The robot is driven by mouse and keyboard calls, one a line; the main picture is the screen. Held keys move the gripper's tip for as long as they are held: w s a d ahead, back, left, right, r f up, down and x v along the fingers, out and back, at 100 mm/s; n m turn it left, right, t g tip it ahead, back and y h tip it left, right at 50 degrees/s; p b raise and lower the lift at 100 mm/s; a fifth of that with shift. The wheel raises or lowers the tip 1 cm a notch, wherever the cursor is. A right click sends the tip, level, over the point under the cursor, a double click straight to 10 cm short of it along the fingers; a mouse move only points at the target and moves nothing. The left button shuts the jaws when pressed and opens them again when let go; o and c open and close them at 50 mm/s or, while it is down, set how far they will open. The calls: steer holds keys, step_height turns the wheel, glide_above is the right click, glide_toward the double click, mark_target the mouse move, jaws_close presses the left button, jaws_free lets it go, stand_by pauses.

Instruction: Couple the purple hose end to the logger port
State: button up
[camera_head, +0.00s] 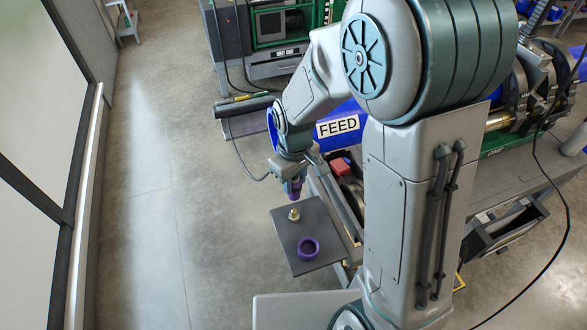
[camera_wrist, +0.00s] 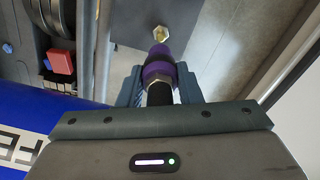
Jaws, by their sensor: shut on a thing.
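In the head view the purple hose end (camera_head: 295,188) hangs below my gripper (camera_head: 293,180), above the far edge of a small grey shelf. A brass fitting (camera_head: 294,215) stands on that shelf, a little below the hose end in the picture. The fitting also shows in the wrist view (camera_wrist: 160,33), just beyond the hose tip and apart from it. No label marks it as the logger port.
A purple ring (camera_head: 308,248) lies on the grey shelf (camera_head: 285,228) in front of the fitting. A blue pipe marked FEED (camera_head: 337,127) lies behind my arm. A red block (camera_head: 341,166) sits in the cart tray beside the shelf. The floor to the left is clear.

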mark_target(294, 181)
steer(key=shift+s, duration=0.2)
steer(key=shift+w, duration=0.1)
steer(key=shift+f+b, duration=0.15)
steer(key=shift+b, duration=0.15)
steer(key=shift+f+b, duration=2.25)
steer(key=shift+f, duration=0.4)
steer(key=shift+f+b, duration=1.95)
steer(key=shift+f, duration=0.15)
steer(key=o, duration=1.1)
step_height(294, 181, up, 14)
steer(key=shift+f+b, duration=0.1)
steer(key=shift+b, duration=0.2)
